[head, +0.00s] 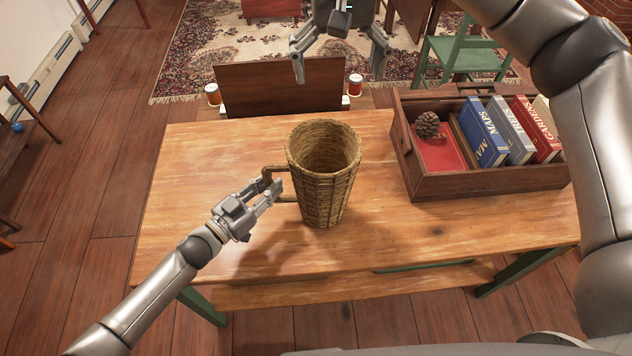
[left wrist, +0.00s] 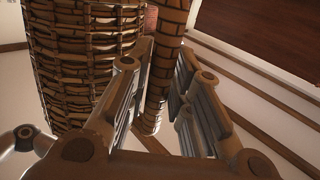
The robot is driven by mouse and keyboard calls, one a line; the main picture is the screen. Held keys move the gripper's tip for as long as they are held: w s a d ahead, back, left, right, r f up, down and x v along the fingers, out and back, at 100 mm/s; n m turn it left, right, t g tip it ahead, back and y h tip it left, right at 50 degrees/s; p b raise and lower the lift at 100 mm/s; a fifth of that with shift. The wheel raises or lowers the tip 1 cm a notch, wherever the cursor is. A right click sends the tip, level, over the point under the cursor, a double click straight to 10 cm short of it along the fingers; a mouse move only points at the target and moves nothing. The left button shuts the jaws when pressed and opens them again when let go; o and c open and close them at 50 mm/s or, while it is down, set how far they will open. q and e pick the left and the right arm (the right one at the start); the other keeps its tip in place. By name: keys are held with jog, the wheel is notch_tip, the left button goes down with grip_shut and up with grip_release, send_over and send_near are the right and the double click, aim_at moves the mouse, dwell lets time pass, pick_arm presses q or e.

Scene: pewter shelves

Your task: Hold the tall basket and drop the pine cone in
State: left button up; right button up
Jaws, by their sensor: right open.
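The tall basket (head: 325,180), woven and tan-brown, stands upright on the wooden table; its open mouth faces up and looks empty. Its handle is on its left side. My left gripper (head: 271,187) is at that handle, and in the left wrist view its fingers (left wrist: 158,85) close around the handle beside the woven wall (left wrist: 82,70). The brown pine cone (head: 427,125) rests on a red book inside the wooden crate at the right. My right gripper (head: 339,62) is open and empty, beyond the table's far edge, behind and above the basket.
The wooden crate (head: 490,187) also holds upright books (head: 484,132) beside the pine cone. The table (head: 190,180) is clear left of the basket and between basket and crate. A dark chair back (head: 280,88) stands at the far edge. A green chair (head: 465,57) is farther back.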

pick_arm(q)
jog(key=o, duration=0.4)
jog(key=shift+r, duration=0.1)
jog(key=shift+c, duration=0.2)
jog(key=v, duration=1.2)
